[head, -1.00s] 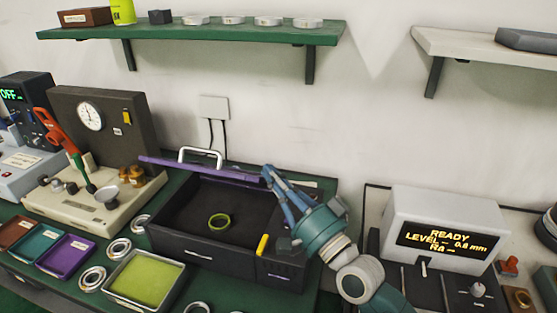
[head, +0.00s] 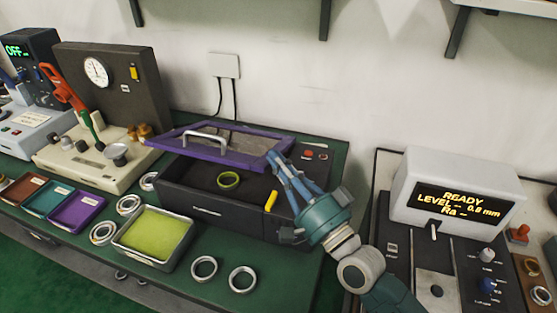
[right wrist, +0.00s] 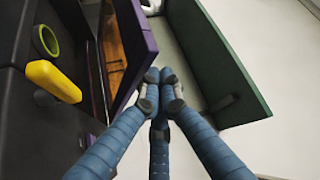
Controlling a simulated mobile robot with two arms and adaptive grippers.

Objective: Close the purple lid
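The purple lid (head: 210,156) is a frame with a see-through panel and a pale handle (head: 206,139). It stands part-way open, tilted over the back of the black box (head: 207,210). Its near edge is raised above the box. My right gripper (head: 274,160) is at the lid's right end. In the right wrist view its fingertips (right wrist: 161,88) are together beside the lid's purple edge (right wrist: 133,72), with nothing visible between them. Contact with the lid is not certain. A green ring (head: 228,180) lies inside the box. My left gripper is not in view.
A yellow piece (head: 271,200) is on the box's right part. A tray with a yellow-green pad (head: 155,232) and several metal rings lie in front. A gauge stand (head: 97,72) is at left, a display device (head: 458,195) at right.

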